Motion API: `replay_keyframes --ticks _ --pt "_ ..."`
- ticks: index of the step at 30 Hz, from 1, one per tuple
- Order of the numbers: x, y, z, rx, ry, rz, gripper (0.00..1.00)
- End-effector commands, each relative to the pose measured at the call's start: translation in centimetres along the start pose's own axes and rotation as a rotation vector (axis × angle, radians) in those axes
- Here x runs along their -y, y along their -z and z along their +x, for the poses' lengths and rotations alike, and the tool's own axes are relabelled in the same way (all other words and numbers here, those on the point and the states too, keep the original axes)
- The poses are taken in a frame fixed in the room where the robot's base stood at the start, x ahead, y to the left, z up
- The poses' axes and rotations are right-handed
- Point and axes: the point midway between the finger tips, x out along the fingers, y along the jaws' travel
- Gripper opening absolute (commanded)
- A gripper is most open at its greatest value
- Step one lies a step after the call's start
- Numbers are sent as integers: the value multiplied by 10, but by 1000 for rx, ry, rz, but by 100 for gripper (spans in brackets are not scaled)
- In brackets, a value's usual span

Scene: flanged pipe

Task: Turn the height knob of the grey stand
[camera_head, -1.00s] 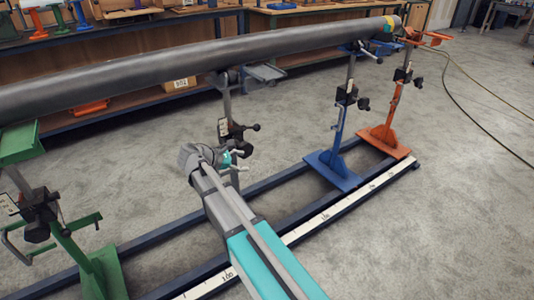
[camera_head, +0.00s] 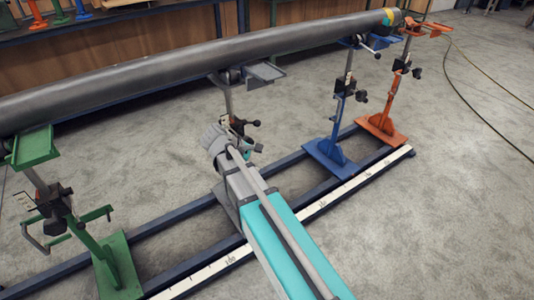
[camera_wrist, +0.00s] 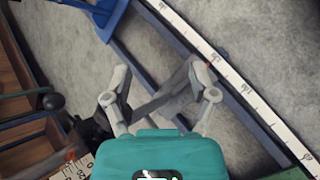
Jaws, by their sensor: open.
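The grey stand (camera_head: 227,103) holds up the middle of the long dark pipe (camera_head: 190,66). Its black knob (camera_head: 256,123) sticks out to the right of a dark clamp block on the post. My gripper (camera_head: 252,146) is just below and in front of this clamp in the head view, covering the lower post. In the wrist view my gripper (camera_wrist: 160,76) has its two fingers spread with nothing held. A grey leg or foot of the stand (camera_wrist: 168,92) shows beyond and between the fingers. A black round knob (camera_wrist: 53,101) is left of the fingers, apart from them.
A green stand (camera_head: 120,262) is at the left; a blue stand (camera_head: 333,152) and an orange stand (camera_head: 384,126) are at the right. A dark floor rail with a white scale (camera_head: 330,196) runs under them. A number plate (camera_wrist: 74,171) is at the lower left in the wrist view.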

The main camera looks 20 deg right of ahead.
Motion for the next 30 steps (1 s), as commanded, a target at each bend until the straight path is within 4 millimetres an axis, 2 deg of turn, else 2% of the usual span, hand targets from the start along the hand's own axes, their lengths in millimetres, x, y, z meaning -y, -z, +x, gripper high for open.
replay_keyframes --ticks 1,30 --pt "0 -8 -4 -10 14 20 74" --pt "22 -72 -36 -176 318 418 74"
